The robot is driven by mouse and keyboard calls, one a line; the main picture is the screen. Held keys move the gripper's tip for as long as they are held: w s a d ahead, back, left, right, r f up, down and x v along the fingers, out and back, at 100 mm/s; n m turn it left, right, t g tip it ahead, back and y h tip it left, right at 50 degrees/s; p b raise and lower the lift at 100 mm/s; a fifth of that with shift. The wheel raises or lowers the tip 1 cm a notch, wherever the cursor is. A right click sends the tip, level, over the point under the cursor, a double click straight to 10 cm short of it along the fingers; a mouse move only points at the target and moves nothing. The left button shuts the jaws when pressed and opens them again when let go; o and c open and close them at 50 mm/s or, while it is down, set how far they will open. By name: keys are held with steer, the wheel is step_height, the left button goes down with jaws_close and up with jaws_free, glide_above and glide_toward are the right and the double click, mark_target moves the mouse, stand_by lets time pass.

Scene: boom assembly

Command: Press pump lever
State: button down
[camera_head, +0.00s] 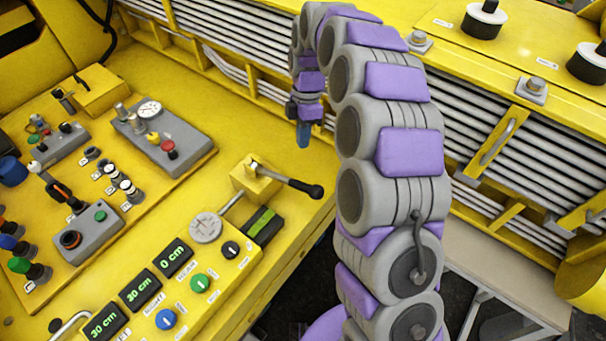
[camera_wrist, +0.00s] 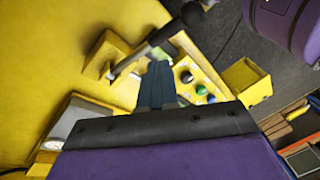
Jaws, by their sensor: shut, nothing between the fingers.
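The pump lever (camera_head: 291,183) has a black handle with a round knob. It sticks out to the right from a yellow block (camera_head: 256,178) on the yellow control panel. In the wrist view the black lever (camera_wrist: 168,32) and its yellow block (camera_wrist: 104,56) appear beyond the fingers, up and to the left. My gripper (camera_head: 303,140) points downward with its blue fingers together, above and behind the lever in the head view. The shut fingers also show in the wrist view (camera_wrist: 157,72). They look apart from the lever, with nothing held.
A grey gauge box (camera_head: 163,138) and a grey box with a green button (camera_head: 88,232) stand on the panel. Green displays (camera_head: 139,290) and coloured knobs line its front. A yellow rail with grey pipes (camera_head: 480,120) runs behind my arm.

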steer(key=shift+w+d+r+n+g+y+b, duration=0.15)
steer(key=shift+r+n+g, duration=0.2)
steer(key=shift+n, duration=0.7)
steer(key=shift+w+d+r+n+g+y+b, duration=0.15)
steer(key=shift+r+n, duration=0.35)
steer(key=shift+n, duration=0.5)
steer(key=shift+w+d+r+n+g+y+b, duration=0.2)
steer(key=shift+r+n, duration=0.2)
steer(key=shift+n, duration=0.65)
steer(key=shift+s, duration=0.1)
glide_toward(302, 184)
steer(key=x, duration=0.4)
steer(key=shift+s+a+f+p, duration=0.15)
steer(key=shift+a+f+p, duration=0.15)
steer(key=shift+a+p, duration=0.1)
steer(key=shift+s+d+f, duration=0.1)
steer(key=shift+s+f, duration=0.05)
steer(key=shift+f, duration=0.3)
steer(key=shift+s+d+f, duration=0.1)
steer(key=shift+s+f, duration=0.05)
steer(key=shift+f, duration=0.25)
